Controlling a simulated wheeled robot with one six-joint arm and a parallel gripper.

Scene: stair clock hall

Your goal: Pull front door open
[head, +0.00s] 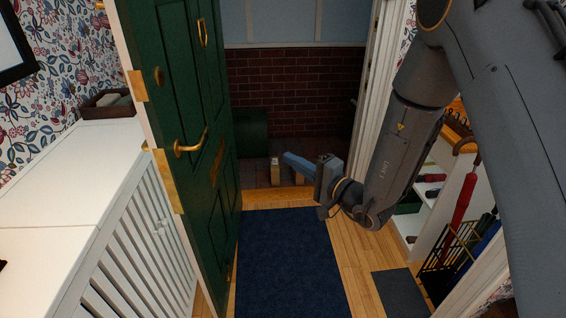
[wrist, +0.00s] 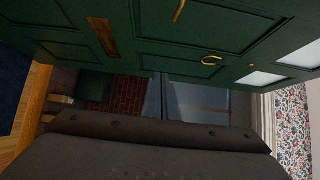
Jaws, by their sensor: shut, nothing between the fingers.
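The dark green front door (head: 180,80) stands wide open on the left, swung into the hall. Its brass lever handle (head: 190,146) and brass knocker (head: 202,32) show on the face toward the doorway. My gripper (head: 287,158) is shut and empty, in the doorway to the right of the door and apart from the handle. In the wrist view the green door (wrist: 190,35) spans the top, tilted, with a brass letter plate (wrist: 103,36). The shut fingers (wrist: 158,82) show below it, clear of the door face.
A white slatted cabinet (head: 60,200) is at the left, close to the door. A blue mat (head: 290,260) lies on the wooden floor before the open doorway. Beyond is a brick wall (head: 290,90). An umbrella stand (head: 450,255) and shelves are at the right.

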